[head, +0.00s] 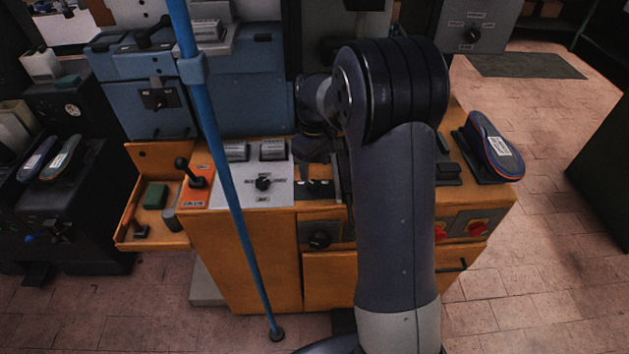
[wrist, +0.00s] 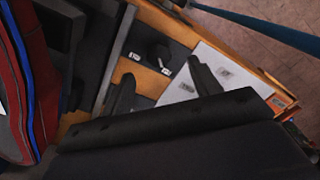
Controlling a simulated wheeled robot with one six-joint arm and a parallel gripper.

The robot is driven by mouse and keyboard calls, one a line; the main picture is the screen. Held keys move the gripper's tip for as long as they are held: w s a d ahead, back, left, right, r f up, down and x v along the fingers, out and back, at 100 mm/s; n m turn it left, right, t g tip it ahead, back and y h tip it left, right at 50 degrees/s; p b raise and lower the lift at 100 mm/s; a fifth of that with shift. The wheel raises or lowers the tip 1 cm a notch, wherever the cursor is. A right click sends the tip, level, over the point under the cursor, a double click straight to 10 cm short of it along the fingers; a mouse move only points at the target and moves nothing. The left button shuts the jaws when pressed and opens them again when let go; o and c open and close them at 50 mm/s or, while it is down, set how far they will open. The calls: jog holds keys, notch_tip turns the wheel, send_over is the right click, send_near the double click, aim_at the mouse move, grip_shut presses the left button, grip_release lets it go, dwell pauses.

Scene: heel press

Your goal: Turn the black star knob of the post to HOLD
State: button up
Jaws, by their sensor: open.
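Several black knobs show, and I cannot read HOLD on any label. One star-like black knob (head: 263,183) sits on the pale panel (head: 225,190) of the orange machine, with small labels around it. Another black knob (head: 314,186) sits to its right, with white tags beside it. This second knob also shows in the wrist view (wrist: 160,52), beyond the fingers and apart from them. My gripper (head: 315,150) is above the machine top, partly hidden by my arm in the head view. In the wrist view its two dark fingers (wrist: 163,90) stand apart, with nothing between them.
A blue pole (head: 222,150) crosses in front of the machine, left of my arm. A shoe sole (head: 492,145) lies at the right end. Red knobs (head: 477,228) are on the front.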

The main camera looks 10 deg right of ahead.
aim_at(314, 184)
jog(key=f, duration=0.7)
jog(key=shift+w+f+p, duration=0.1)
jog(key=shift+w+p, duration=0.3)
jog(key=shift+c, duration=0.5)
jog(key=c, duration=0.9)
